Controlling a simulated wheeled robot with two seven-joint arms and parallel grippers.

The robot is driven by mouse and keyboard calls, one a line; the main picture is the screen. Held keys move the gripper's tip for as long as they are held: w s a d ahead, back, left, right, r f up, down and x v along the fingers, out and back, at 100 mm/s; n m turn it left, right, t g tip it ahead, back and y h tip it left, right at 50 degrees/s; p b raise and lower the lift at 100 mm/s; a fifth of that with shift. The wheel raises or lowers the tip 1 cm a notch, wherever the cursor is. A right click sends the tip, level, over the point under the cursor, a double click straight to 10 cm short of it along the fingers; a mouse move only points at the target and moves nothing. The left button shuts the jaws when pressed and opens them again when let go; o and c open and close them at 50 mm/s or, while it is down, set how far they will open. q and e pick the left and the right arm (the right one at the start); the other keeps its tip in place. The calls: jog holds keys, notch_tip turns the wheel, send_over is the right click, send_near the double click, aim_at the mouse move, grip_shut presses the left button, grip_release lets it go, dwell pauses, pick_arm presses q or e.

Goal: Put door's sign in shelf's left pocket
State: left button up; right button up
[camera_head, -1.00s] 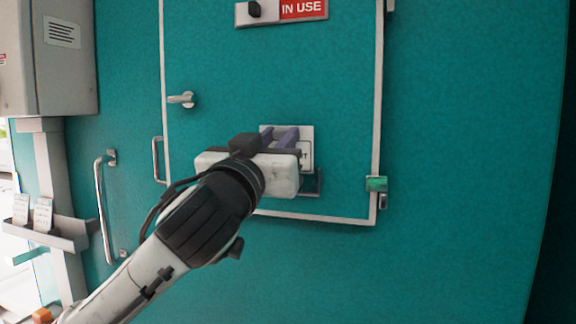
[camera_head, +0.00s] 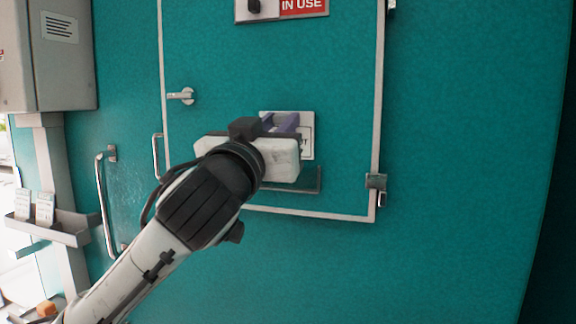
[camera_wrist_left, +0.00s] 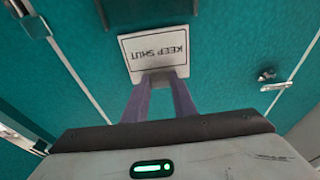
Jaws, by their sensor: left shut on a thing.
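The door's sign is a white plate (camera_head: 307,142) reading "KEEP SHUT" in the left wrist view (camera_wrist_left: 155,48), where the text appears upside down. My left gripper (camera_head: 281,124) is shut on its edge; its two purple fingers (camera_wrist_left: 162,82) meet the plate. The sign is upright, just above a grey holder (camera_head: 312,184) on the teal door. My wrist hides part of the sign and holder. The shelf (camera_head: 70,238) is a grey ledge at the far left, with two white cards (camera_head: 22,203) standing in it; its pockets are hard to make out. My right gripper is not in view.
The door has a lever handle (camera_head: 184,96), an "IN USE" slider sign (camera_head: 303,6) and a grey latch (camera_head: 376,182) at right. A vertical bar handle (camera_head: 103,200) stands between door and shelf. A grey cabinet (camera_head: 60,70) hangs above the shelf.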

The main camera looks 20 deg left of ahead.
pick_arm(q)
jog(key=shift+r, duration=0.3)
jog(key=shift+s, duration=0.15)
jog(key=s, duration=0.9)
jog(key=shift+s+a+f, duration=0.15)
jog(key=shift+s+f, duration=0.2)
jog(key=shift+f, duration=0.05)
dwell(0.4)
